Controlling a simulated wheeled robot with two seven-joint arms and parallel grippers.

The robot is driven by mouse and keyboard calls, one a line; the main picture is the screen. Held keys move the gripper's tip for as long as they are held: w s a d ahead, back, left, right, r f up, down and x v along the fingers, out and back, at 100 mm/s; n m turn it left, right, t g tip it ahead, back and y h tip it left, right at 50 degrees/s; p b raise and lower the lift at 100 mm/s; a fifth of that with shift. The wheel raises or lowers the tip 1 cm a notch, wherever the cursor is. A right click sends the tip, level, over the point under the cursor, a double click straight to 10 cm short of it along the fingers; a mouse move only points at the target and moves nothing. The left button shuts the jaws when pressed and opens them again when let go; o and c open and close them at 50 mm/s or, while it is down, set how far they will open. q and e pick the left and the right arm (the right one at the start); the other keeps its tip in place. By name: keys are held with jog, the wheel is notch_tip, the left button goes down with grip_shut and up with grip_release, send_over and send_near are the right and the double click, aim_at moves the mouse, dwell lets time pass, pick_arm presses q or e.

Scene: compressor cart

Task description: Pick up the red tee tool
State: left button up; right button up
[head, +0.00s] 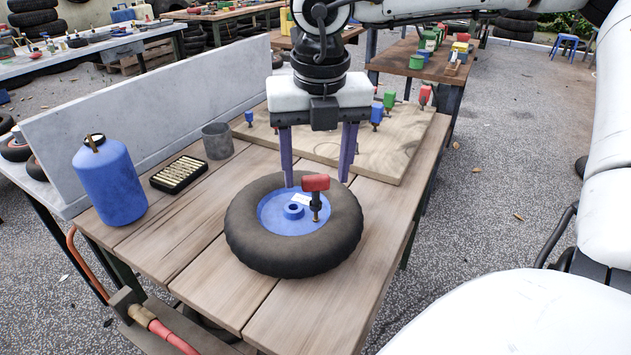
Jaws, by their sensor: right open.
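The red tee tool (316,184) has a red crossbar on top and a dark shaft with a brass-coloured tip. It stands upright at the wheel's blue hub (293,222), right of the hub's centre hole. The wheel with its black tyre (255,246) lies flat on the wooden table. My right gripper (317,180) points down above the wheel, its two purple fingers wide apart and empty. The red crossbar shows between the fingers and in front of them; I cannot tell its exact depth from them. My left gripper is not in view.
A blue canister (108,180), a black tray of brass pieces (179,174) and a grey cup (217,141) stand left of the wheel. Behind, a wooden board (395,158) carries blue, green and red tools. A grey panel (160,93) edges the table's left side. The front planks are clear.

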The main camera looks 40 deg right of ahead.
notch_tip(320, 180, down, 2)
jog(key=shift+w+d+f, duration=0.1)
jog(key=shift+w+f, duration=0.05)
jog(key=shift+f, duration=0.05)
jog(key=c, duration=1.2)
notch_tip(320, 180, up, 9)
jog(key=shift+w+r+p, duration=0.1)
jog(key=shift+r+p, duration=0.1)
jog(key=shift+p, duration=0.35)
notch_tip(320, 180, up, 6)
jog(key=p, duration=0.4)
send_over(315, 176)
jog(key=shift+f, duration=0.15)
